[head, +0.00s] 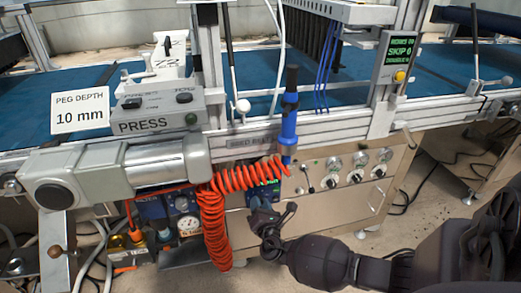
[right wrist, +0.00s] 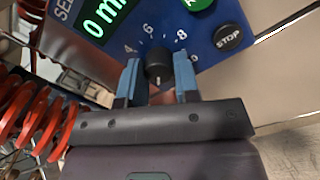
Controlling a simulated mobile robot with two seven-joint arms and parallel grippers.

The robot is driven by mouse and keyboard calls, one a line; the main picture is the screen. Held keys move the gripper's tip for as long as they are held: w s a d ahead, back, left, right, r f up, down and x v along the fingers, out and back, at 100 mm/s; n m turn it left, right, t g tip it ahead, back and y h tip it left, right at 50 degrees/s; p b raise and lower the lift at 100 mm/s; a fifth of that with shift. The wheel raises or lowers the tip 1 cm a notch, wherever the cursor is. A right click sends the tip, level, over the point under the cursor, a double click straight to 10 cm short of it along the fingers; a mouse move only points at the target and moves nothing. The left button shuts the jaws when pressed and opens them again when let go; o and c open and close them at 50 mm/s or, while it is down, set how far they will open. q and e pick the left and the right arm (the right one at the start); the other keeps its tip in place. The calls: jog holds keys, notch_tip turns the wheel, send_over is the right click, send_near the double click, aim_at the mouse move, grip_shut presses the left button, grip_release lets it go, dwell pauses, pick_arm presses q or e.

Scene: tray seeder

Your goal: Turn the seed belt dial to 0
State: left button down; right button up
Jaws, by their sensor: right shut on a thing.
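The seed belt dial (right wrist: 158,62) is a black round knob on a blue panel (right wrist: 208,42) in the right wrist view. Numbers such as 4, 6, 8 and 9 ring it. My right gripper (right wrist: 157,76) has its blue fingers on both sides of the knob and is shut on it. The green display (right wrist: 103,15) above left reads "0 m", with the rest cut off. I cannot make out a pointer on the knob. In the head view, my right gripper (head: 264,208) is at the small blue panel below the belt, hiding the dial. My left gripper is not in view.
An orange coiled hose (head: 215,215) hangs just left of my right gripper. A STOP button (right wrist: 229,38) and a green button (right wrist: 198,3) sit near the dial. Several other knobs (head: 355,177) are on the metal cabinet to the right. A blue tool (head: 288,128) hangs above.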

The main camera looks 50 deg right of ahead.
dwell(0.5)
jog(key=o, duration=0.9)
pick_arm(q)
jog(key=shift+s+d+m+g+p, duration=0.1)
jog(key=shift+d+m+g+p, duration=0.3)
jog(key=shift+p, duration=0.65)
pick_arm(e)
jog(key=v, duration=1.1)
jog(key=shift+w, duration=0.1)
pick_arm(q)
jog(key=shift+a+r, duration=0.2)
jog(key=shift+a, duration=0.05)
